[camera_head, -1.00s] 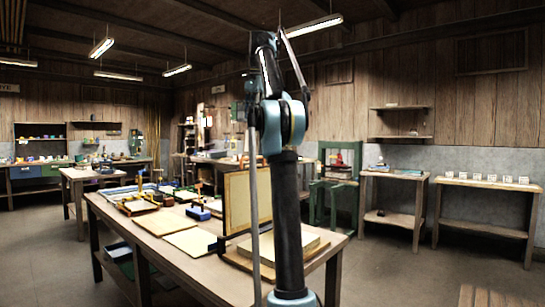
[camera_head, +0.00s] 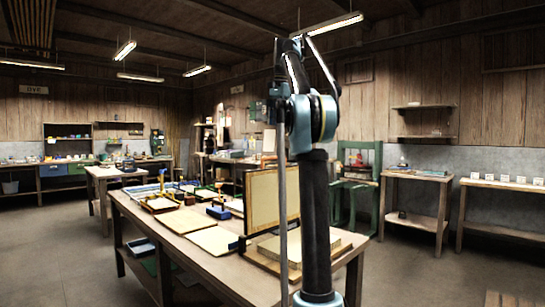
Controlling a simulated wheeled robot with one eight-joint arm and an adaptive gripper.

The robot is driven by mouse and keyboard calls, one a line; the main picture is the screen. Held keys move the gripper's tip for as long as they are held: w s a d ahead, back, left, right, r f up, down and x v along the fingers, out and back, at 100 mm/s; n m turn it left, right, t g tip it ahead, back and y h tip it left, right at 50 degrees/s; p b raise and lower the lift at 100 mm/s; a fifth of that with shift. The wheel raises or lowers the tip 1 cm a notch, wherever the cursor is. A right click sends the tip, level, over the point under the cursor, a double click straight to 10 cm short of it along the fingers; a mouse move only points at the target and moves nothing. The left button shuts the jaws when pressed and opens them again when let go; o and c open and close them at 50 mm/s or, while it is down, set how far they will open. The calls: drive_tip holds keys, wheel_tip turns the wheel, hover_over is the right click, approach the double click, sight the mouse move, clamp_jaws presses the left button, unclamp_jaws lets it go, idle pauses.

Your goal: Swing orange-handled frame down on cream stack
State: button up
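The hinged frame (camera_head: 263,203) stands upright on the long workbench, a cream panel in a dark border. A cream stack (camera_head: 270,246) lies on a wooden base (camera_head: 258,257) beside the frame's lower edge. My arm passes in front and hides part of both. I cannot make out an orange handle on the frame. My gripper cannot be made out in this view.
The workbench (camera_head: 190,250) also carries flat cream boards (camera_head: 181,221), small blue and yellow tools (camera_head: 219,209) and trays. A green press (camera_head: 357,185) and side tables (camera_head: 413,175) stand at the back right. The floor (camera_head: 60,250) left of the bench is clear.

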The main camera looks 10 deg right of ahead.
drive_tip(key=f, duration=0.4)
drive_tip(key=w+a+f, duration=0.1)
drive_tip(key=f, duration=0.9)
drive_tip(key=shift+w+a+f, duration=0.15)
drive_tip(key=shift+w+f, duration=0.1)
drive_tip(key=shift+w, duration=0.1)
clamp_jaws()
drive_tip(key=shift+a, duration=0.1)
